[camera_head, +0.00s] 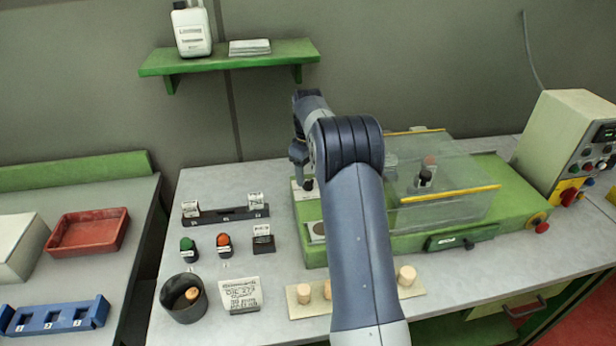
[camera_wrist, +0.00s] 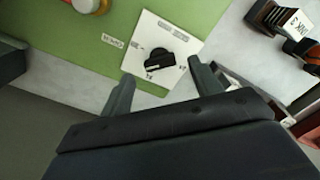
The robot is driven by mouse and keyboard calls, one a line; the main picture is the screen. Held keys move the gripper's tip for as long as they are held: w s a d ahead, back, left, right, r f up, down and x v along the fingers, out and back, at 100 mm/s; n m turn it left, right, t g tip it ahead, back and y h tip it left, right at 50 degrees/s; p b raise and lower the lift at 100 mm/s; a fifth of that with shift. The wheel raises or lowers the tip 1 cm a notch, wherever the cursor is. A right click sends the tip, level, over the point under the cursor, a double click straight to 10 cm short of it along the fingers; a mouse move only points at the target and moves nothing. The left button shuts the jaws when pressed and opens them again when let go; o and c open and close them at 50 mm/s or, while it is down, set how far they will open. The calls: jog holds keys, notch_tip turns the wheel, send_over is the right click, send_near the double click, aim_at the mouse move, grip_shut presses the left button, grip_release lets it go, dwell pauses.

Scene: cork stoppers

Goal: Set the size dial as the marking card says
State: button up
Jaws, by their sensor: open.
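The size dial is a black knob (camera_wrist: 160,58) on a white square plate (camera_wrist: 147,29) in the wrist view. Small marks ring the knob, too small to read surely; I cannot tell which mark it points at. My gripper (camera_wrist: 160,70) is open, its two fingers apart on either side of the plate's near corner, with the knob just beyond the fingertips. Whether they are at knob height is unclear. In the head view my gripper (camera_head: 304,180) hangs over the plate (camera_head: 297,191), hiding most of it. The marking card (camera_head: 239,294) stands at the front left; one line seems to read "30 mm".
A green machine bed (camera_head: 455,222) with a clear cover lies right of the dial. A green-topped stamp (camera_head: 187,249), an orange-topped stamp (camera_head: 223,244), an ink pad (camera_head: 263,242), a dark cup (camera_head: 184,304) and a cork board (camera_head: 298,310) stand in front.

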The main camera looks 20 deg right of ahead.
aim_at(308, 185)
jog(key=shift+f, duration=1.35)
jog(key=shift+c, duration=0.3)
jog(key=c, duration=0.9)
